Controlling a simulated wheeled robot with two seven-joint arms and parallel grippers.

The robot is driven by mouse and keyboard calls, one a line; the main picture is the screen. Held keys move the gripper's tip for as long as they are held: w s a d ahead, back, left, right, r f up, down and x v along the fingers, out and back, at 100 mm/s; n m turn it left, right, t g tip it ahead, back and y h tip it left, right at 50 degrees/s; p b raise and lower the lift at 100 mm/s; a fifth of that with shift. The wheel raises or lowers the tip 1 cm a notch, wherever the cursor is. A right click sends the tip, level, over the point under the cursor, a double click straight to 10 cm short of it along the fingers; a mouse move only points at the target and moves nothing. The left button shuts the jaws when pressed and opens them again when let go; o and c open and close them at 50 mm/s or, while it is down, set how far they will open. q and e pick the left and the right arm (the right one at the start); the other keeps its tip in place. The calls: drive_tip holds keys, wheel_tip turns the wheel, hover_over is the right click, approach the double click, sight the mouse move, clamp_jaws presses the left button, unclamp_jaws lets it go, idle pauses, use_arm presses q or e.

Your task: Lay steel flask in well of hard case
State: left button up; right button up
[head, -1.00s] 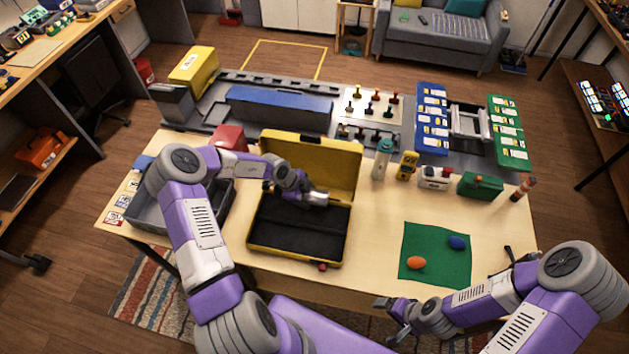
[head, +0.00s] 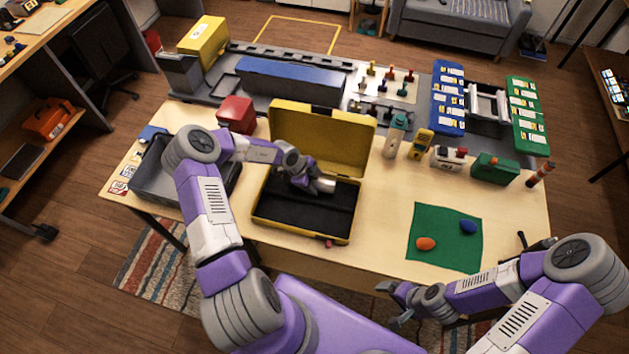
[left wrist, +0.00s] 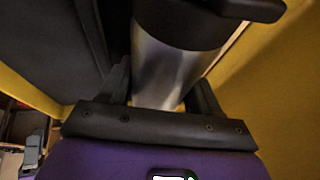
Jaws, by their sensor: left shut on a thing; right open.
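The yellow hard case (head: 322,147) stands open on the table, its lid raised at the back and its lower half lined in black (head: 290,213). My left gripper (head: 312,184) is over the black interior, in front of the lid. It is shut on the steel flask (head: 326,185), whose silver body points right in the head view. In the left wrist view the flask (left wrist: 168,68) lies between the fingers, with its dark cap at the top. I cannot tell whether the flask touches the lining. My right gripper (head: 400,303) is open and empty off the table's front edge.
A grey bin (head: 150,185) and a red box (head: 237,114) are left of the case. A green mat (head: 440,252) with an orange and a blue egg-shaped item lies at right. A bottle (head: 395,135) and several small devices line the back right.

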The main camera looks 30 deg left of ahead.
use_arm(q)
drive_tip(key=shift+f, duration=0.35)
idle(0.4)
drive_tip(key=shift+s+f, duration=0.1)
drive_tip(key=shift+f, duration=0.05)
